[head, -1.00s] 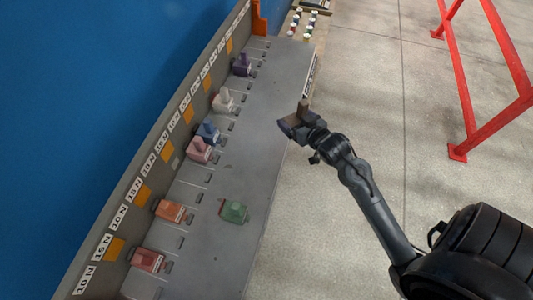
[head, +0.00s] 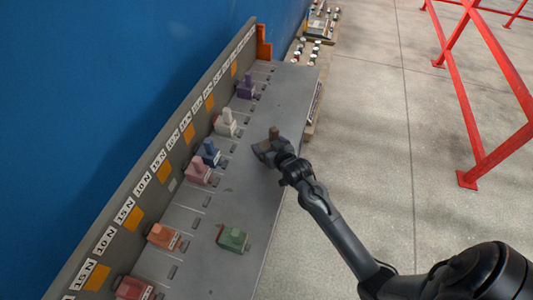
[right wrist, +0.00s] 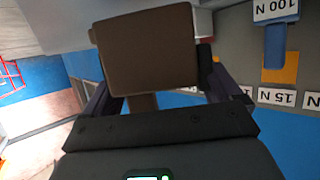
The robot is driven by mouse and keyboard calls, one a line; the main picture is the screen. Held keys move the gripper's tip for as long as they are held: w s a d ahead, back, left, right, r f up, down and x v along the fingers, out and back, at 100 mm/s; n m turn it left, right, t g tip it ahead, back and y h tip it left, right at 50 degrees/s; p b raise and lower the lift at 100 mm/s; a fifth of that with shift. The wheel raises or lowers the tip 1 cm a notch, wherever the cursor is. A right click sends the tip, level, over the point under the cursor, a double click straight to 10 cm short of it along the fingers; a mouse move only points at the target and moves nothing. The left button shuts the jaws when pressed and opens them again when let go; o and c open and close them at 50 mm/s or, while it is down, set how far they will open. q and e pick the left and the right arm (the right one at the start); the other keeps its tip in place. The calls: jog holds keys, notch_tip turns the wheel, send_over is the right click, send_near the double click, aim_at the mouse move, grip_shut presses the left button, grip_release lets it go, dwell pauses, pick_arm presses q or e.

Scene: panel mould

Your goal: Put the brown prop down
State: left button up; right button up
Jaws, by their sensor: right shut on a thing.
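The brown prop (head: 273,133) is in my right gripper (head: 267,148), over the grey panel's (head: 215,200) right part in the head view. In the right wrist view the brown prop (right wrist: 148,50) is a brown block filling the middle between the dark fingers (right wrist: 150,85), with a narrower brown part below it. The gripper is shut on it. I cannot tell whether the prop touches the panel. My left gripper does not show.
Several coloured props stand along the panel's labelled back edge: purple (head: 245,88), white (head: 226,123), blue (head: 208,153), pink (head: 197,172), orange (head: 163,236) and red (head: 133,288). A green prop (head: 232,239) stands nearer the front. A red frame (head: 480,120) stands on the floor.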

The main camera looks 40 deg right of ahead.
jog(key=shift+w+a+f, duration=0.15)
jog(key=shift+w+f, duration=0.05)
jog(key=shift+w, duration=0.15)
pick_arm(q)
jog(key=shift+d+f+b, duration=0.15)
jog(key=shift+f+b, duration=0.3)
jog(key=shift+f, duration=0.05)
pick_arm(e)
jog(key=shift+f, duration=1.95)
jog(key=o, duration=1)
jog(key=shift+s+f, duration=0.1)
jog(key=shift+f, duration=0.1)
jog(key=shift+r, duration=0.1)
